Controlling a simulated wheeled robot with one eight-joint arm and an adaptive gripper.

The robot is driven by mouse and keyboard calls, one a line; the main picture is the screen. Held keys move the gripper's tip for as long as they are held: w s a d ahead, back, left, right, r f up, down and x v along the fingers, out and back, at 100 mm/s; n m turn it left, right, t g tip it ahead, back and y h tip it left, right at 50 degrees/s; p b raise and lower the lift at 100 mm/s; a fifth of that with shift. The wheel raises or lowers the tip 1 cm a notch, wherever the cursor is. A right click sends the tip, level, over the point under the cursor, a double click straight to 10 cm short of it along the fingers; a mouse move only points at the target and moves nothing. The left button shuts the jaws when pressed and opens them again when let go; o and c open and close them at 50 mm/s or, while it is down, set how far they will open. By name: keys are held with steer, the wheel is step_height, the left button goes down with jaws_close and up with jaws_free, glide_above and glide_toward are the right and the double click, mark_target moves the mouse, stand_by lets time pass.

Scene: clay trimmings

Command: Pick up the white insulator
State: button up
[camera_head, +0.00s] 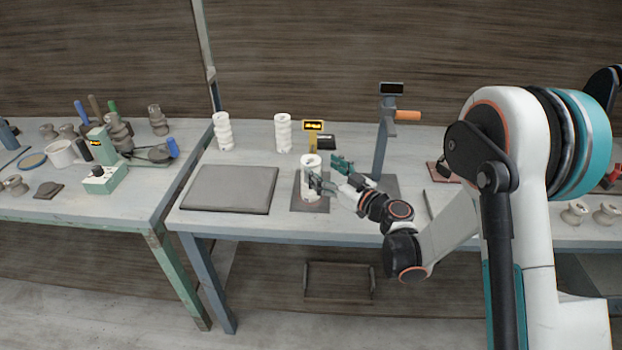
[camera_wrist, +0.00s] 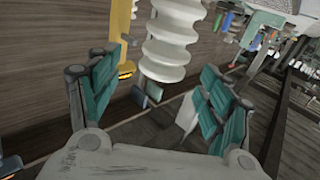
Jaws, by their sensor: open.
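A white ribbed insulator (camera_head: 309,165) stands upright on a small dark plate (camera_head: 299,206) near the middle of the table. In the wrist view the insulator (camera_wrist: 172,42) shows ahead of the gap between my teal fingers, with its top cut off by the frame. My gripper (camera_head: 331,173) is open and empty at the insulator's right side. One finger overlaps the insulator's front in the head view; I cannot tell whether it touches. The open fingers (camera_wrist: 163,75) also show in the wrist view. Two similar white insulators stand farther back, one at left (camera_head: 222,132) and one at centre (camera_head: 283,134).
A yellow-signed stand (camera_head: 313,128) rises just behind the near insulator. A grey post with a small display (camera_head: 383,140) stands to its right. A flat grey slab (camera_head: 230,188) lies at left. The left table (camera_head: 150,196) holds mugs, tools and clay pieces.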

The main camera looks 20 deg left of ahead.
mark_target(311, 160)
steer(key=b+x, duration=0.1)
steer(key=x, duration=0.3)
steer(key=shift+s+a, duration=0.15)
steer(key=shift+a, duration=0.1)
steer(key=shift+w+a+b, duration=0.25)
steer(key=shift+a+b, duration=0.05)
steer(key=shift+a, duration=0.1)
steer(key=shift+r, duration=0.1)
jaws_close()
